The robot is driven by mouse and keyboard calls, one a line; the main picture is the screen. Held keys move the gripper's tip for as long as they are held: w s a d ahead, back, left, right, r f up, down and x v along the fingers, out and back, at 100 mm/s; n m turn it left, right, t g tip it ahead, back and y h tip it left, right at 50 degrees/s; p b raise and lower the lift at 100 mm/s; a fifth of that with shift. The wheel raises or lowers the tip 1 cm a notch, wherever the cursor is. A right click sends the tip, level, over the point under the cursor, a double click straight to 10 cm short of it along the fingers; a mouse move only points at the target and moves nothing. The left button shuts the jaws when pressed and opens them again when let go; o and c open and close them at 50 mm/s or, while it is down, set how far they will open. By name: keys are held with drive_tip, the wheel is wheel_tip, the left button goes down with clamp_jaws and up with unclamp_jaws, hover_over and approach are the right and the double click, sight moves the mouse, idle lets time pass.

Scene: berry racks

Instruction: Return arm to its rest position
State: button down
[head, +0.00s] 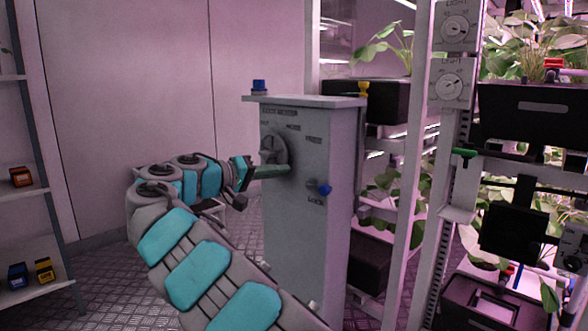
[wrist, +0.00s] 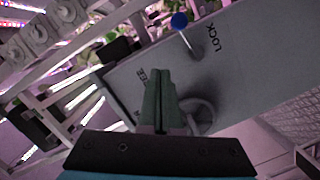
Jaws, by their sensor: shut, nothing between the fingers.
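My gripper (head: 284,170) is at the end of my grey and teal arm, in front of a grey control cabinet (head: 300,240). Its green fingers are shut together and hold nothing. In the head view the fingers overlap the cabinet's front, just below a round grey handwheel (head: 272,145). In the wrist view my gripper (wrist: 158,78) points toward the cabinet face (wrist: 245,75), with the wheel (wrist: 198,112) partly hidden behind the fingers. I cannot tell whether the fingers touch the cabinet. My arm is bent at the elbow and reaches out to the cabinet.
A blue-tipped lever (head: 325,189) sticks out beside the LOCK label. A blue knob (head: 259,85) stands on the cabinet top. Plant racks (head: 416,180) stand close on the right. A shelf (head: 30,190) with small boxes is at far left. Floor (head: 100,275) between shelf and arm is clear.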

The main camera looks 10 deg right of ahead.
drive_tip(key=shift+v, duration=0.95)
drive_tip(key=shift+d, duration=0.1)
drive_tip(key=s+d+m+g+y+p, duration=0.1)
drive_tip(key=s+d+g+p, duration=0.15)
drive_tip(key=s+d, duration=0.55)
drive_tip(key=s+d+g+y+p, duration=0.1)
drive_tip(key=s+d+g+p, duration=0.15)
drive_tip(key=s+d, duration=0.6)
drive_tip(key=s+d+f+g+y+p, duration=0.1)
drive_tip(key=s+d+f+g+y, duration=0.15)
drive_tip(key=s, duration=0.35)
drive_tip(key=s+d+f+g+y+p, duration=0.1)
drive_tip(key=s+d+f+y, duration=0.2)
drive_tip(key=s+f, duration=0.15)
drive_tip(key=s+a+f+n+y+p, duration=0.1)
drive_tip(key=s+a+f+y, duration=0.2)
drive_tip(key=s+a+f, duration=0.3)
drive_tip(key=s+a+f+n+y+p, duration=0.1)
drive_tip(key=s+a+f+y, duration=0.3)
drive_tip(key=s, duration=1.2)
drive_tip(key=a+f+g+p, duration=0.1)
drive_tip(key=a+f, duration=0.1)
drive_tip(key=a, duration=0.1)
drive_tip(key=shift+s+a+f, duration=0.2)
drive_tip(key=shift+s+a, duration=0.05)
drive_tip(key=shift+s, duration=0.15)
drive_tip(key=shift+y, duration=0.25)
